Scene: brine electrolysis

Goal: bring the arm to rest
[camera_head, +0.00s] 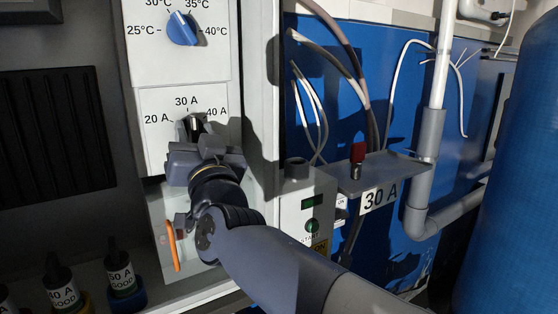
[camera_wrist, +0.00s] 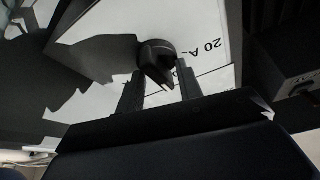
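My gripper (camera_head: 193,138) is raised at the front of the current panel (camera_head: 155,110), which is marked 20 A, 30 A and 40 A. The black current knob (camera_head: 190,124) is partly hidden behind my gripper. In the wrist view the knob (camera_wrist: 157,62) shows just beyond and between my two fingertips (camera_wrist: 160,85). The fingers stand apart with a gap between them. They hold nothing that I can see; whether either touches the knob is unclear. My arm reaches in from the lower right.
A blue temperature knob (camera_head: 182,28) is above. An orange handle (camera_head: 172,246) is below. To the right are a box with a green button (camera_head: 312,227) and a grey shelf (camera_head: 385,170) bearing a red-topped plug (camera_head: 357,163).

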